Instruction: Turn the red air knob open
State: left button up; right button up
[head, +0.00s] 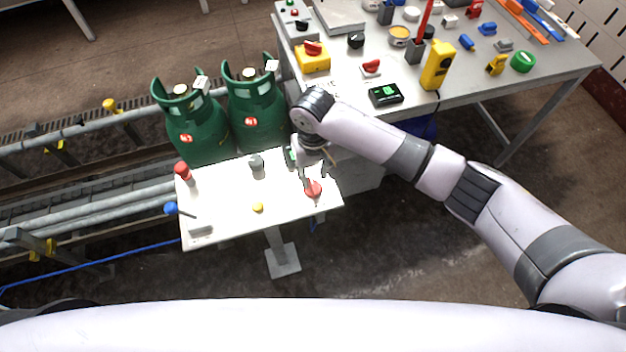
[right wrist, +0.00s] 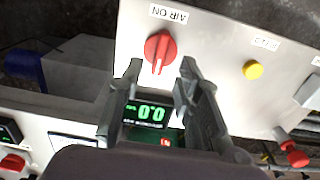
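The red air knob (head: 313,190) sits at the right end of the white panel (head: 225,207) in the head view. In the right wrist view the red knob (right wrist: 160,48) is below a label reading "AIR ON", its grip ridge pointing down and slightly left in the picture. My right gripper (head: 316,176) is at the knob in the head view. In the right wrist view my right gripper (right wrist: 160,73) is open, its fingertips apart and just short of the knob, one toward each side. I cannot tell whether they touch it. My left gripper is not in view.
A digital display (right wrist: 148,113) reading 0.0 shows between the fingers. Green gas cylinders (head: 194,130) stand behind; a cluttered table (head: 455,95) is at right.

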aim_at(313, 185)
jog(key=shift+f, duration=2.75)
jog(key=shift+c, duration=0.4)
grip_shut()
